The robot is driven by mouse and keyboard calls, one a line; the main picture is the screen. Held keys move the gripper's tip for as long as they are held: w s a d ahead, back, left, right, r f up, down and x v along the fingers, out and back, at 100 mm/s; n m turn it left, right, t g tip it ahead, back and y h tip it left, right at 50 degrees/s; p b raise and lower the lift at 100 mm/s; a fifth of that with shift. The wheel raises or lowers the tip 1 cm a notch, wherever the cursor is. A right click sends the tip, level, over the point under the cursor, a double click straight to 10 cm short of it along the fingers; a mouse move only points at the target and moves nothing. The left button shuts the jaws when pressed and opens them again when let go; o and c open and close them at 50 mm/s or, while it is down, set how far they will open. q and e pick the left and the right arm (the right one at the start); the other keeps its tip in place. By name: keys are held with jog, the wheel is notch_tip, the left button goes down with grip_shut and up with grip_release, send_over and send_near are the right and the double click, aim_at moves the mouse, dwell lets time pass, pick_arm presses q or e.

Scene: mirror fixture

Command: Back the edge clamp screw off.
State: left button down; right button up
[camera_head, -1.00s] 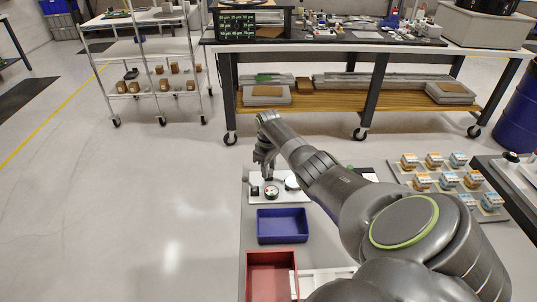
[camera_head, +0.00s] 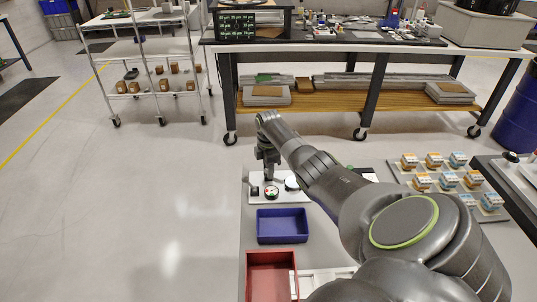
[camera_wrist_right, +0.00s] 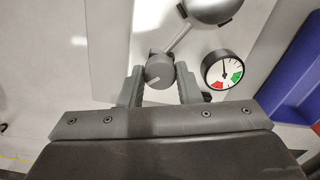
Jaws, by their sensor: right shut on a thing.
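My right gripper (camera_head: 268,176) is over the white fixture plate (camera_head: 296,196) at the far end of the near table. In the right wrist view, the right gripper's fingers (camera_wrist_right: 160,76) are shut on a round grey knob (camera_wrist_right: 159,70), which looks like the edge clamp screw. The knob has a pale line on its face. A dial gauge (camera_wrist_right: 222,69) with red and green zones sits right of the knob; its needle points up, slightly left. A round silvery part (camera_wrist_right: 211,8), partly cut off, is joined to the knob area by a rod. The left gripper is out of view.
A blue tray (camera_head: 282,239) and a red tray (camera_head: 271,260) stand nearer on the table. A board with several small orange and blue blocks (camera_head: 433,160) lies on the right. A workbench (camera_head: 340,41) stands beyond open floor.

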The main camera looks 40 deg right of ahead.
jog(key=shift+w+r+n, duration=0.1)
jog(key=shift+n, duration=2.1)
jog(key=o, duration=1)
jog(key=shift+c, duration=0.2)
notch_tip(320, 180, up, 17)
jog(key=b, duration=0.1)
jog(key=shift+r+b, duration=0.15)
jog(key=shift+b, duration=0.25)
